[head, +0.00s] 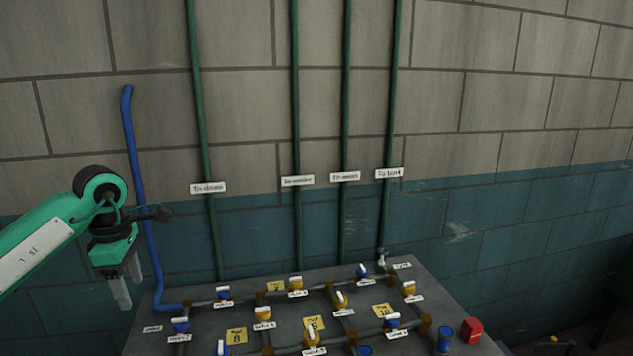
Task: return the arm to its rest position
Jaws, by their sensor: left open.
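My left arm comes in from the left, green with black joints. Its left gripper (131,293) points down, with its grey fingers apart and nothing seen between them. In the picture it is left of the grey panel (445,306) and overlaps the blue pipe's side of the wall. It appears clear of the panel's valves, though the depth is hard to judge. My right gripper is not in view.
The panel carries pipes, several blue and yellow valves (263,315), yellow tags (237,336) and white labels. A blue pipe (137,185) and green pipes (296,120) climb the wall. A red block (472,330) and blue cup (444,340) stand at the right.

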